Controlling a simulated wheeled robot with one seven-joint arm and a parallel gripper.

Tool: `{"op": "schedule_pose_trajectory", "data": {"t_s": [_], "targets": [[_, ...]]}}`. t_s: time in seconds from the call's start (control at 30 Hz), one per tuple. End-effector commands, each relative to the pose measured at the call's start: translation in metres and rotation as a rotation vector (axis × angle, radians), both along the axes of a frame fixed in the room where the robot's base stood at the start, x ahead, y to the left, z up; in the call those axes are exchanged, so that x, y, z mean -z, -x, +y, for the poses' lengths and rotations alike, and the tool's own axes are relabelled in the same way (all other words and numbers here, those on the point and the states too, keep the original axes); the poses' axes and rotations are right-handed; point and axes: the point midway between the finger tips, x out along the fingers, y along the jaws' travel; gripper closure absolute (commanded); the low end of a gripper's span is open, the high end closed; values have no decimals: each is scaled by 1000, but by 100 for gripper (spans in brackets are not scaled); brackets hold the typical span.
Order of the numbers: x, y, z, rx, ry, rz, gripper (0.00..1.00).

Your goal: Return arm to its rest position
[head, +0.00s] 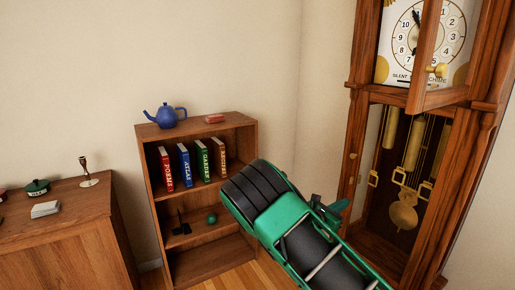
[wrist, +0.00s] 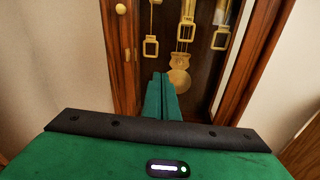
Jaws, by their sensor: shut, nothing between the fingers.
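My gripper (wrist: 161,97) shows in the wrist view as two green fingers held together, shut and empty. It points toward the lower part of a tall wooden clock (wrist: 123,60), with the clock's brass pendulum (wrist: 179,82) just beyond the fingertips. In the head view my green and black arm reaches in from the lower right, and my gripper (head: 338,207) is partly hidden behind it. The gripper appears in front of the clock (head: 360,98), and I cannot tell the exact gap between them.
The clock's upper door (head: 425,60) stands open, jutting outward above my arm. A wooden bookcase (head: 145,190) with several books and a blue teapot (head: 166,116) stands left of my arm. A low cabinet (head: 60,225) is at far left. Bare wall lies above the bookcase.

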Motion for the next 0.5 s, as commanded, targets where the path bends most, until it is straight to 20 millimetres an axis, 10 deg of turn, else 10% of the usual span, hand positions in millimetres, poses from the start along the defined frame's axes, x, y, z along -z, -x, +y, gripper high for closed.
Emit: {"op": "schedule_pose_trajectory", "data": {"t_s": [0.5], "targets": [[-12, 73, -100, 346, -438, -181, 100]]}}
